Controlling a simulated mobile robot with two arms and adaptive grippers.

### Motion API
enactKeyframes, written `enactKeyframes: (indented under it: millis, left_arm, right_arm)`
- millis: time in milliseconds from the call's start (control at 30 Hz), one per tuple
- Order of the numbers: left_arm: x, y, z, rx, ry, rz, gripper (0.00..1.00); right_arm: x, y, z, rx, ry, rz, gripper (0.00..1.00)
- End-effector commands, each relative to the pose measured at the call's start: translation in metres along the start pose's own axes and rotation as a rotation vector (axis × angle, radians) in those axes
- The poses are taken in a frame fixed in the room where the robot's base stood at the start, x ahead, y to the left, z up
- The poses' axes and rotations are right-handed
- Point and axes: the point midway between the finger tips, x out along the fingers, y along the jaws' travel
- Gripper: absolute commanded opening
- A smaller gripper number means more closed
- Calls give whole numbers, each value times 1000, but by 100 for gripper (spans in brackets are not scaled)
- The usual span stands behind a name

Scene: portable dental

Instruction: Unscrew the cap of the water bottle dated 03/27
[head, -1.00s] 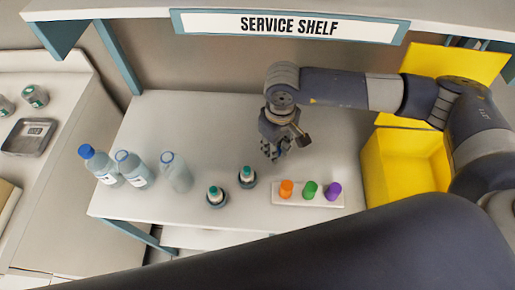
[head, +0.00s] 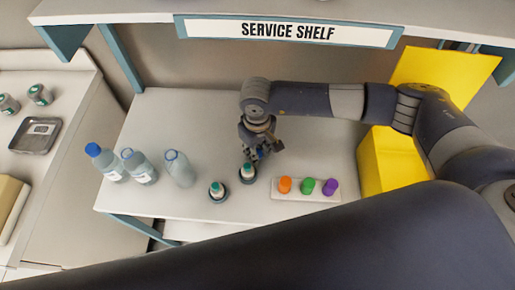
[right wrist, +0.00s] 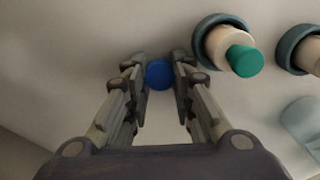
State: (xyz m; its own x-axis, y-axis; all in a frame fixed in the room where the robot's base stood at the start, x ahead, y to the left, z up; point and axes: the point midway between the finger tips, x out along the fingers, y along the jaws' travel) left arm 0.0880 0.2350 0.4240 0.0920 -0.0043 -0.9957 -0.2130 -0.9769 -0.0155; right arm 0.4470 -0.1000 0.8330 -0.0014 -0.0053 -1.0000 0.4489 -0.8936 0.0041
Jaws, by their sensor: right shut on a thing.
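Three clear water bottles stand upright on the left of the white table: left (head: 107,163), middle (head: 138,167) and right (head: 179,169). The left and middle ones have blue tops. The right one's top shows a blue rim with a pale middle, which looks open. The labels are too small to read, so I cannot tell which is dated 03/27. My right gripper (head: 258,152) is above the table, right of the bottles and behind the vials. In the right wrist view, it is shut on a round blue cap (right wrist: 160,74). My left gripper is not in view.
Two teal-capped vials in dark round holders, left (head: 217,191) and right (head: 247,173), stand close to my right gripper. A white rack (head: 297,196) holds orange, green and purple items. A yellow bin (head: 383,162) stands at right. The sign shelf (head: 290,31) overhangs the back.

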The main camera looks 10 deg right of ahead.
Motion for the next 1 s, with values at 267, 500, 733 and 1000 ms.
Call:
enactKeyframes:
  millis: [267,500,733,1000]
  left_arm:
    - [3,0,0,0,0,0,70]
    - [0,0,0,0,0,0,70]
    - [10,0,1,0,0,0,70]
    - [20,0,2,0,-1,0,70]
  right_arm:
    - [2,0,0,0,0,0,32]
    - [0,0,0,0,0,0,32]
    - [-29,0,-1,-2,5,1,32]
    - [-69,0,-1,-1,3,0,32]
